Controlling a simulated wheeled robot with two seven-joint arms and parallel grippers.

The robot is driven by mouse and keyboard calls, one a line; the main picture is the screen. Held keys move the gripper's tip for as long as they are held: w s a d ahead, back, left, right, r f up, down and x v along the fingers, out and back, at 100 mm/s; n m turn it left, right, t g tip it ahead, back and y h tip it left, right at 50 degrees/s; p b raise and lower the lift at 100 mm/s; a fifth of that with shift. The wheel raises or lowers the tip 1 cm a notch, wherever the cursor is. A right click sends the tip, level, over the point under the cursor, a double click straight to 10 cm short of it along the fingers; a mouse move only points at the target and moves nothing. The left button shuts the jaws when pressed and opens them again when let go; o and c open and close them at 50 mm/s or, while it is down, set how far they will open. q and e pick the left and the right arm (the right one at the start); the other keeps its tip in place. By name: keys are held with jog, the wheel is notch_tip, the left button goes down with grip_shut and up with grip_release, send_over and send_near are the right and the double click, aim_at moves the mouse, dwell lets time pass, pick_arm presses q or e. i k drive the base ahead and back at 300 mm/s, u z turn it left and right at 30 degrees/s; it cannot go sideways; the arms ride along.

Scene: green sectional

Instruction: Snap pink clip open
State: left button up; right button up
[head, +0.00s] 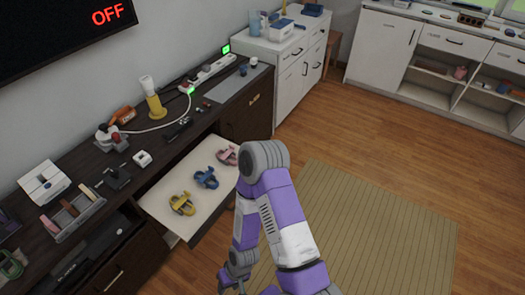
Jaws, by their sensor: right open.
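A pink clip (227,155) lies at the far end of an open, pale-lined drawer (160,206), close to my arm in the picture. A blue clip (206,178) lies in the middle of the drawer, and a yellow clip (182,204) lies nearer. I cannot tell at this size whether the pink clip's jaws are apart. My right gripper (232,284) hangs low at the bottom edge, apart from the clips and in front of the drawer. It is open and looks empty; its tips are partly cut off. My left gripper is not in view.
The dark desk (75,175) along the wall holds a yellow lamp (152,97), a power strip (210,68), a tray (72,217) and small tools. A white cabinet (290,62) stands beyond. A striped rug (375,230) and open wooden floor lie to the right.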

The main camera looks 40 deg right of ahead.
aim_at(232, 149)
jog(key=z, duration=1.5)
jog(key=i, duration=1.6)
jog(key=z, duration=0.15)
